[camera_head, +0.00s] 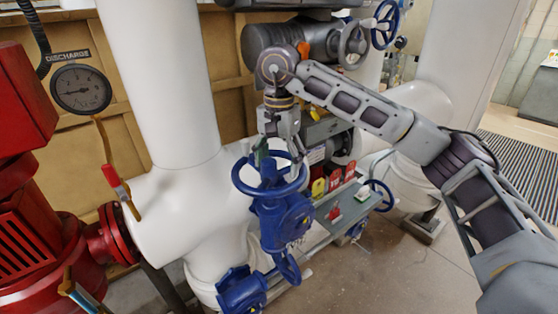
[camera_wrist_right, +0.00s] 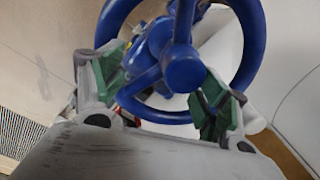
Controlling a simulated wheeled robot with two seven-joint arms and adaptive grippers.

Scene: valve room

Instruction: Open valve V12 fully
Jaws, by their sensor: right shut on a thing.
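A blue valve with a round handwheel (camera_head: 237,178) stands beside the thick white pipe, its blue body (camera_head: 283,222) below. No V12 label on it can be read. My right gripper (camera_head: 280,153) reaches down from above onto the far side of the wheel. My left gripper is out of view.
Red machinery (camera_head: 35,215) and a discharge gauge (camera_head: 80,88) are at the left. White pipes (camera_head: 165,80) stand close around the valve. Coloured tags (camera_head: 335,180) are right of it. Other blue handwheels (camera_head: 380,195) are nearby. Open floor (camera_head: 400,275) lies at the lower right.

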